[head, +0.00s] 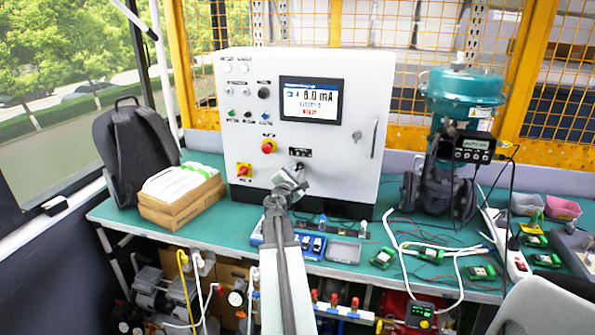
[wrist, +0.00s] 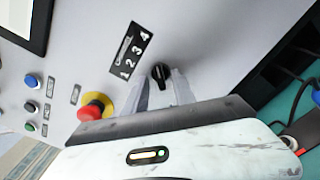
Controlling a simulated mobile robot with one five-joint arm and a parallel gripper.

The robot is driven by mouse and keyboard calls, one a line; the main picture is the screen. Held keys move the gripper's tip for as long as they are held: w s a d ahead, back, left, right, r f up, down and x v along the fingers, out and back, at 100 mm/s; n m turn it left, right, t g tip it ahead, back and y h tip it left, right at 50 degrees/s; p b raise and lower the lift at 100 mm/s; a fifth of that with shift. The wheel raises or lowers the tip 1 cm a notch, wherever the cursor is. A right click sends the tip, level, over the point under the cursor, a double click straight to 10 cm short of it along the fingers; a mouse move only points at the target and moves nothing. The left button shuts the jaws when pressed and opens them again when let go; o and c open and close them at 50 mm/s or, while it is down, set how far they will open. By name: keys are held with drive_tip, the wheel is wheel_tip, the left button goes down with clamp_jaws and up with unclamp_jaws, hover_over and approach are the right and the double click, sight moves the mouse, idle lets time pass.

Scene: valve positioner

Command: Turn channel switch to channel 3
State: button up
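The channel switch is a small black knob (wrist: 161,72) on the front of a light grey control box (head: 350,185). A black label (wrist: 130,52) marked 1 2 3 4 sits above it; the label also shows in the head view (head: 300,152). I cannot tell which number the knob points to. My gripper (wrist: 161,88) is open, with one pale finger on each side of the knob; I cannot tell if they touch it. In the head view, my gripper (head: 297,173) is at the box front and largely hides the knob.
A red and yellow stop button (wrist: 95,108) is close to my gripper's left. A red and yellow rotary switch (head: 244,169) and a screen (head: 311,101) are on the box. Small parts and cables lie on the green bench (head: 215,238). A teal valve actuator (head: 463,88) stands to the right.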

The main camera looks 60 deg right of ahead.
clamp_jaws()
drive_tip(key=shift+w+d, duration=0.1)
drive_tip(key=shift+d, duration=0.05)
drive_tip(key=shift+n, duration=0.3)
drive_tip(key=shift+a+n, duration=0.2)
drive_tip(key=shift+n, duration=0.4)
drive_tip(key=shift+f+n, duration=0.1)
drive_tip(key=shift+n, duration=1.9)
